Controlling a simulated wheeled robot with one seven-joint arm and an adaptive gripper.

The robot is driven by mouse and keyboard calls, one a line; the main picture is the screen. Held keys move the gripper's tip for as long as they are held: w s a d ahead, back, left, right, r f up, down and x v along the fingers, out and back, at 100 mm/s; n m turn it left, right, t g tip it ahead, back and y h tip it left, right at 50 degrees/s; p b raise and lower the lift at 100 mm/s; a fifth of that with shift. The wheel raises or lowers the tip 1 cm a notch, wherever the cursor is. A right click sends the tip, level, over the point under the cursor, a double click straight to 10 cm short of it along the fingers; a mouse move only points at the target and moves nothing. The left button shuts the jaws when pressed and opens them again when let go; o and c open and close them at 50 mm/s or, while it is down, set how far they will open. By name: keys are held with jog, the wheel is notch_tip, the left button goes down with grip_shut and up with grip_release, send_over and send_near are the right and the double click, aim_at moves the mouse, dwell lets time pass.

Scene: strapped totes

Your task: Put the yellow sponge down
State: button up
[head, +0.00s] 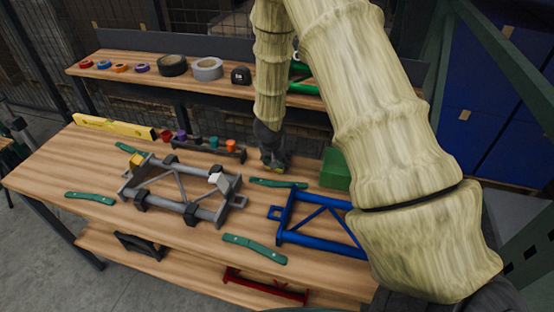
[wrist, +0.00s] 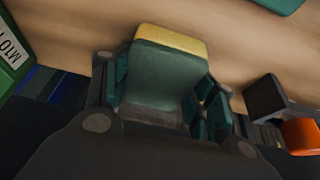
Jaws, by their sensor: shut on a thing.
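The yellow sponge (wrist: 172,42) has a green face and a yellow edge in the wrist view. My gripper (wrist: 163,82) is shut on it, with a finger on each side. In the head view my gripper (head: 273,160) points down at the back middle of the wooden workbench (head: 150,240), and a small yellowish part of the sponge (head: 280,168) shows at the fingertips. The sponge is low over the wood or on it; I cannot tell whether it touches. My gripper hides most of it in the head view.
A green box (head: 335,170) stands close on the right. A green strip (head: 278,183) lies just in front. A grey frame (head: 180,190) is at left and a blue frame (head: 315,222) at right. A rack with coloured pieces (head: 210,147) stands left of my gripper.

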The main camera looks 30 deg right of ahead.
jog(key=shift+s+f, duration=0.1)
jog(key=shift+f, duration=0.3)
jog(key=o, duration=0.9)
jog(key=shift+o, duration=1.2)
jog(key=shift+f, duration=0.25)
jog(key=shift+r, duration=0.2)
jog(key=shift+r, duration=0.55)
jog(key=p+v, duration=0.2)
jog(key=v, duration=0.9)
jog(key=shift+r, duration=0.35)
